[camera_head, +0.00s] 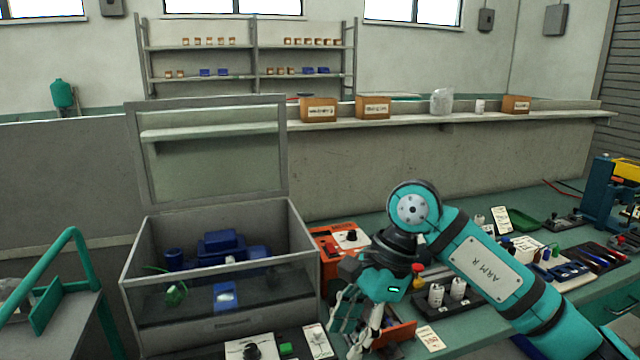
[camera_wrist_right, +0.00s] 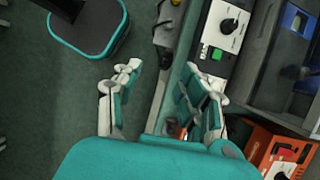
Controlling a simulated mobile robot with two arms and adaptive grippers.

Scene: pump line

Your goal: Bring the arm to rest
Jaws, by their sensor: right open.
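My right arm (camera_head: 490,270), teal and marked "ARM R", reaches in from the lower right in the head view. It is bent, with its gripper (camera_head: 356,332) pointing down at the front edge of the bench. In the right wrist view the gripper (camera_wrist_right: 162,78) has its two fingers spread apart. Nothing is between them; the floor and the bench edge show below. My left arm and gripper are not in view.
A glass-fronted test box (camera_head: 222,322) with its lid up holds a blue pump (camera_head: 222,242), left of my gripper. An orange control unit (camera_head: 333,246) stands close behind the gripper. White cylinders (camera_head: 436,295) stand near my forearm. A green-railed cart (camera_head: 50,262) is at left.

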